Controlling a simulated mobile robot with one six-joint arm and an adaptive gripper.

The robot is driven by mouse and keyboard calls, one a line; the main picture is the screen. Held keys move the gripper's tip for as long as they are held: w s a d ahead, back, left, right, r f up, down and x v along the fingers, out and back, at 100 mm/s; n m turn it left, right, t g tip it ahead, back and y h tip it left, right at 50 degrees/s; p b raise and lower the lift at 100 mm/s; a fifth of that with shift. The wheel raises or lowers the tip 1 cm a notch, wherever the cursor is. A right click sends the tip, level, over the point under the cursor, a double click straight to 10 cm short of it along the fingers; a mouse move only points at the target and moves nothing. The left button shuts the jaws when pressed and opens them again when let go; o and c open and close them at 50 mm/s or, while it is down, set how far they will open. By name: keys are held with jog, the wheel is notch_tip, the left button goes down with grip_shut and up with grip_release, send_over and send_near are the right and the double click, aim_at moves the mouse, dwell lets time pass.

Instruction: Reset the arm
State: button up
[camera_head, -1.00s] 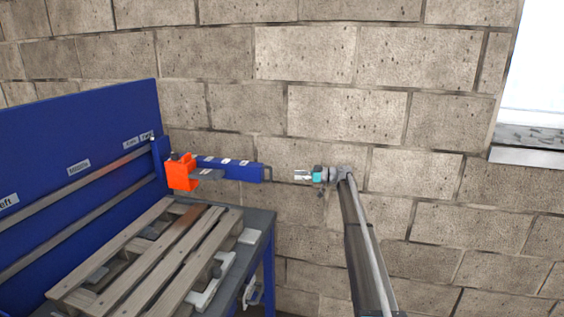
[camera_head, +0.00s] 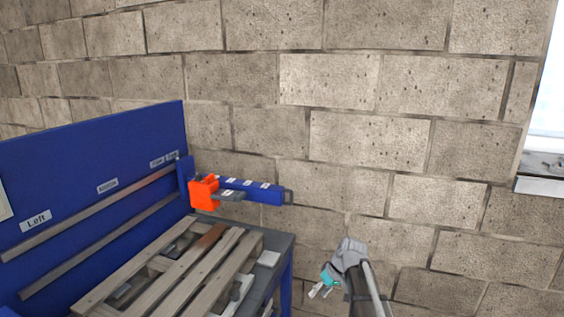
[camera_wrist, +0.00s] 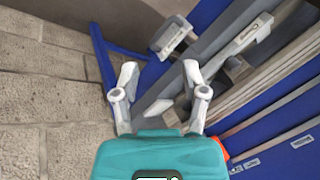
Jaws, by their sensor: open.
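My gripper (camera_head: 322,289) is at the lower middle of the head view, right of the pallet bench and in front of the block wall. It points down and to the left. In the wrist view my gripper (camera_wrist: 163,80) shows two light grey fingers spread apart with nothing between them. The teal gripper body fills the bottom of that view. My arm runs down from the wrist to the bottom edge of the head view.
A wooden pallet (camera_head: 160,283) lies on the bench (camera_head: 278,243) at the left. A blue back panel (camera_head: 90,155) with labels stands behind it. An orange block (camera_head: 203,194) sits on a blue bar (camera_head: 262,191). The space before the wall (camera_head: 440,120) is clear.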

jog(key=s+d+m+h, duration=0.2)
jog(key=s, duration=0.6)
jog(key=s+d+m+h+p, duration=0.1)
jog(key=s+d+m+h, duration=0.1)
jog(key=s, duration=0.6)
jog(key=shift+d+f+m+h, duration=0.2)
jog(key=shift+d+m+h, duration=0.2)
jog(key=shift+d+h, duration=0.25)
jog(key=shift+s+a, duration=0.1)
jog(key=shift+a, duration=0.1)
